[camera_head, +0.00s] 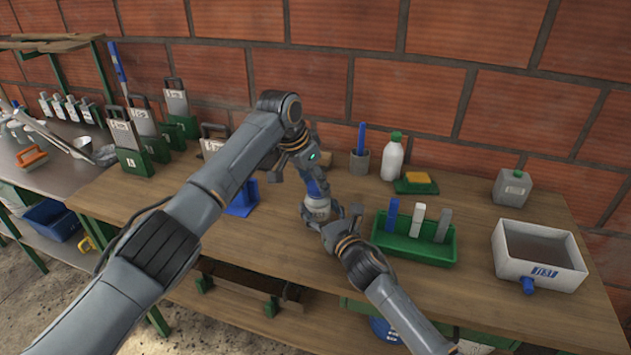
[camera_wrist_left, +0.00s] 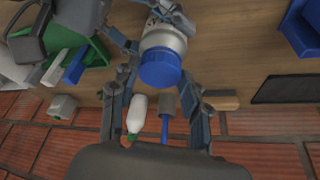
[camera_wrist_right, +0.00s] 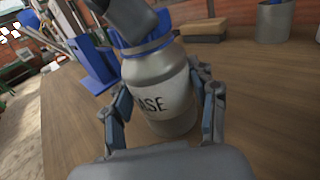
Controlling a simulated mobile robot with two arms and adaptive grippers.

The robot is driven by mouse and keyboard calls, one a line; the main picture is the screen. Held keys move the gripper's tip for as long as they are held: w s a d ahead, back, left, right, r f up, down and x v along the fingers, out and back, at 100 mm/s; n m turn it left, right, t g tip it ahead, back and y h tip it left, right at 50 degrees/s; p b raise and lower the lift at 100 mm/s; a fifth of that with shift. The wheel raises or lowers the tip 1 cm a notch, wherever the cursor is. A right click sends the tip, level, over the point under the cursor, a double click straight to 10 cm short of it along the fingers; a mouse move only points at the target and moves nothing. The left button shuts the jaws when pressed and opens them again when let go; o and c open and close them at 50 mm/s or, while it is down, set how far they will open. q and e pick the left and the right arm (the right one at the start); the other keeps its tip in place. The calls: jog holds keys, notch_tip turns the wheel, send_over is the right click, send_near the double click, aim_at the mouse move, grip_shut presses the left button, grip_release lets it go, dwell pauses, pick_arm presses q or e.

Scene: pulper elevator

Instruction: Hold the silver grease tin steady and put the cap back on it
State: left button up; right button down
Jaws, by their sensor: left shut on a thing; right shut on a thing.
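The silver grease tin (camera_head: 317,208) stands upright on the wooden bench, and its label shows in the right wrist view (camera_wrist_right: 172,100). My right gripper (camera_wrist_right: 162,92) is shut on the tin's body, one finger on each side. The blue cap (camera_wrist_left: 160,70) is at the mouth of the tin, lined up with it in the left wrist view. My left gripper (camera_head: 316,186) comes down from above and is shut on the cap. In the right wrist view my left gripper partly hides the cap (camera_wrist_right: 147,50). I cannot tell whether the cap is fully seated.
A green tray (camera_head: 400,246) with upright blocks stands just right of the tin. Further right are a white bin (camera_head: 510,268) and a grey canister (camera_head: 512,188). Behind stand a white bottle (camera_head: 392,160), a sponge dish and a pen cup (camera_head: 359,162). A blue holder (camera_head: 241,202) is left.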

pick_arm(q)
jog(key=m, duration=0.1)
jog(key=m+g, duration=0.1)
jog(key=m, duration=0.1)
jog(key=shift+w+a+r+h, duration=0.1)
jog(key=shift+w+a+h, duration=0.05)
jog(key=shift+w+h, duration=0.2)
jog(key=shift+m+g+h, duration=0.25)
jog(key=shift+m+g, duration=0.05)
jog(key=shift+m, duration=0.8)
pick_arm(e)
jog(key=shift+f, duration=0.1)
pick_arm(q)
jog(key=shift+s, duration=0.1)
jog(key=o, duration=0.7)
